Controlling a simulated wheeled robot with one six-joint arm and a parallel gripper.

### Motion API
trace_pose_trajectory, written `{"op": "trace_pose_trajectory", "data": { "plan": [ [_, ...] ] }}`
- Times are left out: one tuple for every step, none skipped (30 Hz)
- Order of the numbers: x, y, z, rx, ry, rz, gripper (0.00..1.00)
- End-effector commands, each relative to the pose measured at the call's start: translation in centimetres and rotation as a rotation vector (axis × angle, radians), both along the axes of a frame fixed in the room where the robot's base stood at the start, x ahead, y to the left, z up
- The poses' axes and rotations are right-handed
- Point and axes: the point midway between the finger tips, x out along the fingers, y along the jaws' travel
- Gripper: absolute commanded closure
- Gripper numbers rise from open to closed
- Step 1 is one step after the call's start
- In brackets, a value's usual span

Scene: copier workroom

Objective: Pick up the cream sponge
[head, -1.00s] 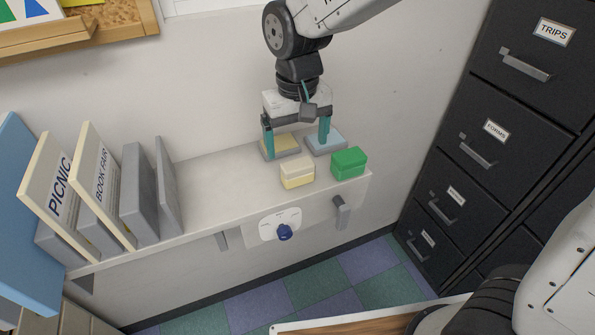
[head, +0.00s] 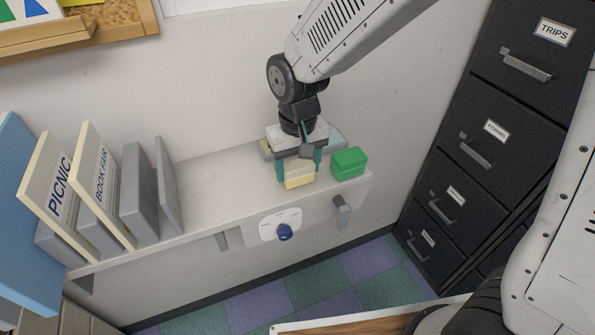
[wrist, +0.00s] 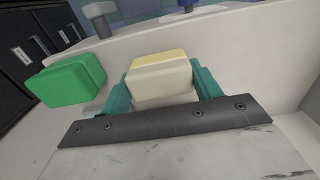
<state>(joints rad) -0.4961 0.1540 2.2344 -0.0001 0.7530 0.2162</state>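The cream sponge (head: 299,177) is a small two-tone block, cream and pale yellow, near the front edge of the wall shelf (head: 215,190). My gripper (head: 299,171) points down over it, with one teal finger on each side. In the wrist view the sponge (wrist: 160,80) fills the space between the fingers (wrist: 163,90), and both appear to touch its sides. The gripper is shut on it. The sponge appears to rest on the shelf still, at the same spot as before. Its top is partly hidden by my gripper in the head view.
A green sponge (head: 348,162) lies just right of my gripper, also in the wrist view (wrist: 66,82). Binders (head: 100,185) stand left. A blue-knobbed dial (head: 285,231) is below the shelf edge.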

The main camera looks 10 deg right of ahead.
Motion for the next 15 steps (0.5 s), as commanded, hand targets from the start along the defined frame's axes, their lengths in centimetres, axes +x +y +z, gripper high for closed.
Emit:
{"op": "trace_pose_trajectory", "data": {
  "plan": [
    [0.0, 0.0, 0.0, 0.0, 0.0, 0.0, 0.59],
    [0.0, 0.0, 0.0, 0.0, 0.0, 0.0, 0.59],
    [0.0, 0.0, 0.0, 0.0, 0.0, 0.0, 0.62],
    [0.0, 0.0, 0.0, 0.0, 0.0, 0.0, 0.62],
    [0.0, 0.0, 0.0, 0.0, 0.0, 0.0, 0.62],
    [0.0, 0.0, 0.0, 0.0, 0.0, 0.0, 0.62],
    [0.0, 0.0, 0.0, 0.0, 0.0, 0.0, 0.62],
    [0.0, 0.0, 0.0, 0.0, 0.0, 0.0, 0.62],
    [0.0, 0.0, 0.1, 0.0, 0.0, 0.0, 0.62],
    [0.0, 0.0, 0.1, 0.0, 0.0, 0.0, 0.62],
    [0.0, 0.0, 0.2, 0.0, -0.001, 0.0, 0.62],
    [0.0, 0.0, 0.4, 0.0, -0.001, 0.0, 0.62],
    [0.0, 0.0, 0.6, 0.0, -0.001, 0.0, 0.62],
    [0.0, 0.0, 0.8, 0.001, -0.002, 0.0, 0.62],
    [0.0, 0.0, 1.1, 0.002, -0.003, 0.0, 0.62]
  ]
}}
